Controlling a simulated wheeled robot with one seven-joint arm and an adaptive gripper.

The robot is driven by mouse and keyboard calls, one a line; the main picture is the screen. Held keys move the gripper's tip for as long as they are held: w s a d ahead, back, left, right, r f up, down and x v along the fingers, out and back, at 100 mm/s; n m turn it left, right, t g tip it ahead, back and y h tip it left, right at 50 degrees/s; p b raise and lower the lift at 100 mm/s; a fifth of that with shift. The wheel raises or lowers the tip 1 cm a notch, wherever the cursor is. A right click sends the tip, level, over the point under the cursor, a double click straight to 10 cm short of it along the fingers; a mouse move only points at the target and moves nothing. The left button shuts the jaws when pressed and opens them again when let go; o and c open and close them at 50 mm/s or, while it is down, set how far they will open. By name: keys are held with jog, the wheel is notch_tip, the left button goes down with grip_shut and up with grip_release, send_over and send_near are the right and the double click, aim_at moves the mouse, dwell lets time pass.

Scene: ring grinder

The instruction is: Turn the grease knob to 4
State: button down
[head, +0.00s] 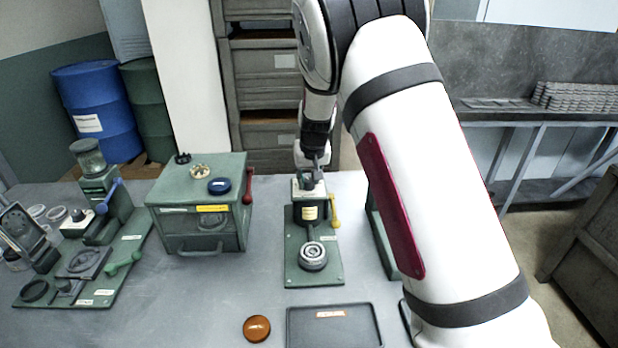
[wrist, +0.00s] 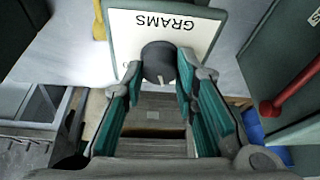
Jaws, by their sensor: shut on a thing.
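The grease knob (wrist: 157,58) is a dark round knob on a white plate (wrist: 205,38) marked GRAMS, upside down in the wrist view. A short pale pointer mark shows on its lower edge; no numbers are readable. My gripper (wrist: 161,72) is shut on the knob, with one teal-padded finger on each side. In the head view my gripper (head: 312,178) reaches down onto the top of the grease unit (head: 309,212), and the knob is hidden there.
A yellow lever (head: 334,211) is on the unit's right side, and a bearing (head: 312,256) sits in front. A green cabinet (head: 199,220) with a red lever (head: 248,186) stands to the left. A dark tray (head: 300,335) and an orange disc (head: 256,328) lie nearer.

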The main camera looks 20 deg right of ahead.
jog(key=m, duration=0.2)
jog(key=m+h, duration=0.1)
jog(key=m, duration=0.1)
jog(key=shift+a+g+h, duration=0.2)
jog(key=shift+g+h, duration=0.1)
jog(key=m, duration=0.2)
jog(key=m+h, duration=0.1)
jog(key=m, duration=0.1)
jog(key=shift+w+f+g+b, duration=0.1)
jog(key=shift+w+g+b, duration=0.1)
jog(key=shift+g+b, duration=0.2)
jog(key=m+g+h+b, duration=0.1)
jog(key=m+b, duration=0.1)
jog(key=m, duration=0.2)
jog(key=shift+w, duration=0.1)
jog(key=shift+a+m+g+b, duration=0.1)
jog(key=shift+m+g+b, duration=0.8)
jog(key=shift+m, duration=0.8)
jog(key=c, duration=1.3)
grip_release()
